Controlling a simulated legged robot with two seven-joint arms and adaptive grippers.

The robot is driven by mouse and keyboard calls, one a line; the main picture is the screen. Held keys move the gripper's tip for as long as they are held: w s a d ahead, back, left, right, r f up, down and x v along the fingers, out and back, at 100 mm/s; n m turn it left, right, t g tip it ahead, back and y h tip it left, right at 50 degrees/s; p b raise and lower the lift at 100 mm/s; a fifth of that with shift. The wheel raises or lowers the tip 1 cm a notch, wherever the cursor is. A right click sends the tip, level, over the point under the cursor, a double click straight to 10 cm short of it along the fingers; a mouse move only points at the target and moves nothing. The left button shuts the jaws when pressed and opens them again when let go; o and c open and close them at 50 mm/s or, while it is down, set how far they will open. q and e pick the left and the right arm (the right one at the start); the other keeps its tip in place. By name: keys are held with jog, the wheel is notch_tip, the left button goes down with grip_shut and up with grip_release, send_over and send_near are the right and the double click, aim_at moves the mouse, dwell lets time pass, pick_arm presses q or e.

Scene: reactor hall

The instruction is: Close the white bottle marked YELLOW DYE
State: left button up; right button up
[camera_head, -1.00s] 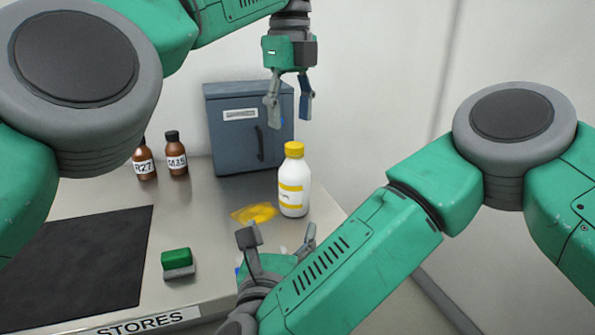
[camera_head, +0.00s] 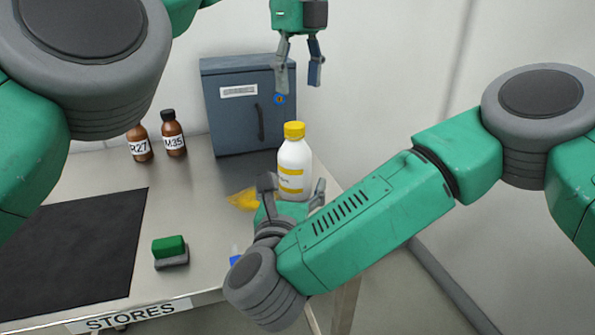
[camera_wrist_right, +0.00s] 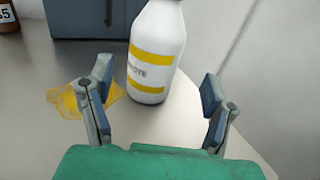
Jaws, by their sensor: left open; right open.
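The white bottle (camera_head: 294,160) with yellow bands and a yellow cap (camera_head: 294,130) on its top stands upright on the steel table. In the right wrist view, the bottle (camera_wrist_right: 154,50) stands beyond the fingers, between their lines, with its cap cut off. How tightly the cap sits cannot be seen. My right gripper (camera_head: 293,193) is open and empty, low in front of the bottle; its fingers also show in the right wrist view (camera_wrist_right: 155,95). My left gripper (camera_head: 299,84) is open and empty, hanging above the bottle with fingers pointing down.
A yellow spill (camera_head: 243,199) lies left of the bottle. A grey-blue cabinet (camera_head: 235,125) stands behind. Brown bottles R27 (camera_head: 139,144) and M35 (camera_head: 173,135) stand at left. A green-topped block (camera_head: 169,248) and a dark mat (camera_head: 75,245) lie nearer. The table's right edge is close to the bottle.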

aim_at(296, 158)
jog(key=w, duration=0.8)
jog(key=shift+w, duration=0.35)
jog(key=shift+w+d, duration=0.15)
jog(key=shift+w, duration=0.1)
jog(key=shift+w+d, duration=0.15)
jog(key=shift+d, duration=0.25)
jog(key=shift+a, duration=0.35)
grip_shut()
